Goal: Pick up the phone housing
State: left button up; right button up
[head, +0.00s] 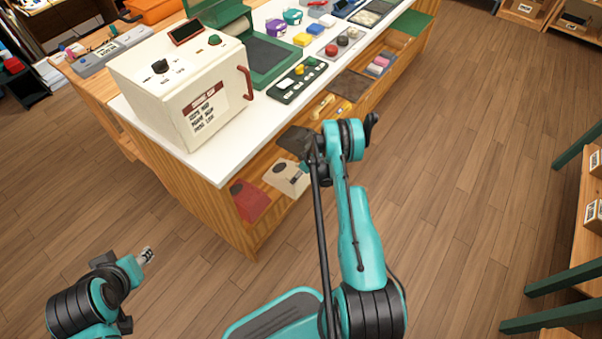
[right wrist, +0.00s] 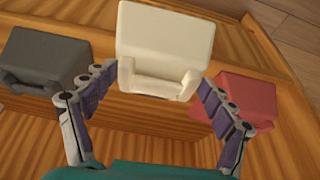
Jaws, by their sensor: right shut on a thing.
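A cream phone housing (head: 287,178) is at the open lower shelf at the end of the white-topped counter. It also shows in the right wrist view (right wrist: 166,45), between a dark grey housing (right wrist: 48,62) and a red housing (right wrist: 243,103). My right gripper (right wrist: 160,88) has one finger against each side of the cream housing's lower part and is shut on it. In the head view, my right gripper (head: 306,172) is partly hidden by its own arm. I cannot tell if the housing is clear of the shelf. My left gripper (head: 148,255) hangs over the floor, apart from everything.
The wooden shelf (right wrist: 140,108) surrounds the housings closely. Above it, the white counter top (head: 218,168) holds a cream box machine (head: 180,85) with a red handle and a button panel (head: 300,80). The wooden floor (head: 450,190) to the right is open.

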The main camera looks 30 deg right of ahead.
jog(key=o, duration=1.3)
jog(key=v, duration=1.2)
